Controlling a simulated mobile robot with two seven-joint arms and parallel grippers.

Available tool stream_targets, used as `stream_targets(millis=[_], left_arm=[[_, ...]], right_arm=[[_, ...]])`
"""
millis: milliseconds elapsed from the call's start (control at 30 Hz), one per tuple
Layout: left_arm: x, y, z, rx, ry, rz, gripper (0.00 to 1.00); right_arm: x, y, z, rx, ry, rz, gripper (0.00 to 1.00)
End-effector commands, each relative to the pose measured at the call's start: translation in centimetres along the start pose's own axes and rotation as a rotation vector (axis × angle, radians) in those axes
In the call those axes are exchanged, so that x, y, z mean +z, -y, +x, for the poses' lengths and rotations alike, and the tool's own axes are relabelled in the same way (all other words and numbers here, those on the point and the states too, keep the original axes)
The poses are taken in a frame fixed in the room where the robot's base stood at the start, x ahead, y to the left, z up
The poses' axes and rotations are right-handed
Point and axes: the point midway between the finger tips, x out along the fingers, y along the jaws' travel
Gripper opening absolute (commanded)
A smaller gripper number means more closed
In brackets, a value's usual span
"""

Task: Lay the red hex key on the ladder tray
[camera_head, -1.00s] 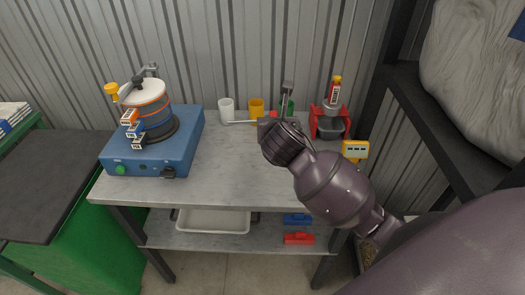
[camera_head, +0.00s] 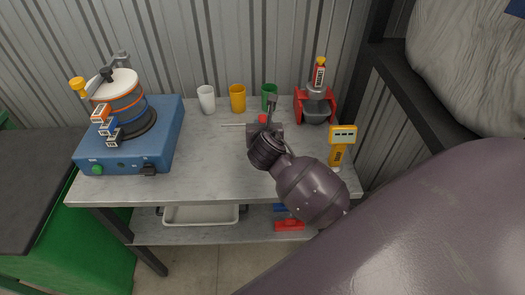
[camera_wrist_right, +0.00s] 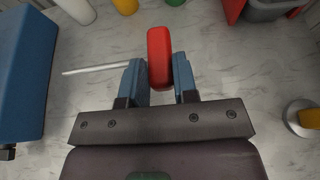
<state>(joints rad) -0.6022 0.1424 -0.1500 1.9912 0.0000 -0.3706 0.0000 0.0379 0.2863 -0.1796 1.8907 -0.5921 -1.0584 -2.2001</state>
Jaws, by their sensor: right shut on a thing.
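The red hex key (camera_wrist_right: 159,52) has a thick red handle with a thin silver rod sticking out to the left. My right gripper (camera_wrist_right: 159,68) is shut on its handle, one blue-grey finger on each side. In the head view, the hex key (camera_head: 262,118) shows at my right gripper (camera_head: 263,126), over the bench behind the cups' near side. Its height above the bench is hard to tell. My left gripper is not in view. I cannot make out a ladder tray; a white tray (camera_head: 201,215) sits on the lower shelf.
The grey workbench (camera_head: 205,170) has a clear middle. A blue machine (camera_head: 165,125) stands left. White (camera_head: 206,100), orange (camera_head: 237,98) and green (camera_head: 269,96) cups line the back. A red stand (camera_head: 300,105) and yellow meter (camera_head: 341,145) are right. A dark shelf frame (camera_head: 420,110) stands farther right.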

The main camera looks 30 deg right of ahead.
Motion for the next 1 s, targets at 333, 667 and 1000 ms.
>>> stream_targets(millis=[333, 667, 1000], left_arm=[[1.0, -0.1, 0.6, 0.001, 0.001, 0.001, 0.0], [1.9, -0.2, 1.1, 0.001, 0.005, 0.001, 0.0], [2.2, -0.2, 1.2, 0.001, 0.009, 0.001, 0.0]], right_arm=[[-4.6, 0.0, 1.9, -0.001, 0.0, 0.0, 0.03], [-7.6, 0.0, 3.1, 0.0, -0.002, 0.0, 0.03], [-8.6, 0.0, 3.6, 0.001, 0.001, 0.0, 0.03]])
